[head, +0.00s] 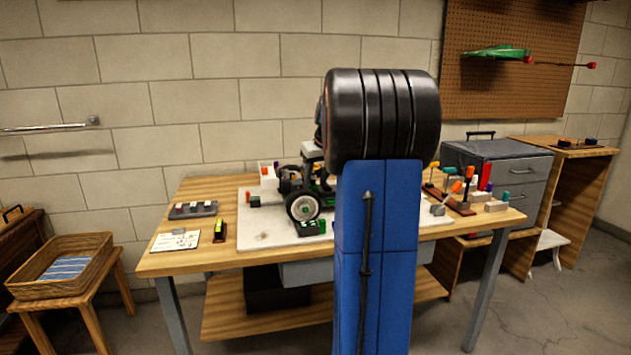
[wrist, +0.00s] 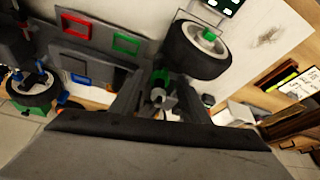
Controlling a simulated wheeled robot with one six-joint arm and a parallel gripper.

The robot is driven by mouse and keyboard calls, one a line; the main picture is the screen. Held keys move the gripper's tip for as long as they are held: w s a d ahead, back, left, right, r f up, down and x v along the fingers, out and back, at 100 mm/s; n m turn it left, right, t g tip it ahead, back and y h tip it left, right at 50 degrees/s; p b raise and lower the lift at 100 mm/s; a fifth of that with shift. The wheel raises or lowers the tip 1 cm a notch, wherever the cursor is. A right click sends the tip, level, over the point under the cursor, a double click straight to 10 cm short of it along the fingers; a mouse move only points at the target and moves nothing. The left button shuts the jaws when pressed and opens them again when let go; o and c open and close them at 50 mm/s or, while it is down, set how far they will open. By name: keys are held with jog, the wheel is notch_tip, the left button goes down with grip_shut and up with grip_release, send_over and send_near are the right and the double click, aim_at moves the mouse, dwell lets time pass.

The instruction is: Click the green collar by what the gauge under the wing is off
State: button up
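The car (head: 305,200) stands on a pale board on the bench, partly hidden by my arm. In the wrist view, a small green part (wrist: 160,77), possibly the green collar, shows between my fingers beside a black wheel (wrist: 190,58). A grey metal piece (wrist: 158,98) lies just nearer. My gripper (wrist: 157,95) has its two dark fingers apart on either side of these parts. I cannot tell whether they touch. In the head view my gripper is hidden behind my arm. I cannot make out the gauge or its reading.
Red-rimmed (wrist: 75,23), green-rimmed (wrist: 127,43) and blue-rimmed (wrist: 80,80) frames lie near the car. A black block with green marks (head: 311,228) sits in front of it. A white card (head: 175,240) and a yellow-black block (head: 220,231) lie at left.

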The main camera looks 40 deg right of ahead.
jog(key=c, duration=1)
jog(key=shift+w+a+m+g+h, duration=0.15)
jog(key=shift+m+h, duration=0.1)
jog(key=shift+m, duration=0.55)
jog(key=shift+s+a+m+g+h, duration=0.1)
jog(key=shift+m+h, duration=0.2)
jog(key=shift+m, duration=0.5)
jog(key=shift+w+a+m+g+h, duration=0.15)
jog(key=shift+m+h, duration=0.1)
jog(key=shift+m, duration=0.55)
jog(key=shift+d, duration=0.1)
jog(key=o, duration=1.1)
jog(key=shift+c, duration=0.2)
jog(key=shift+s+r, duration=0.1)
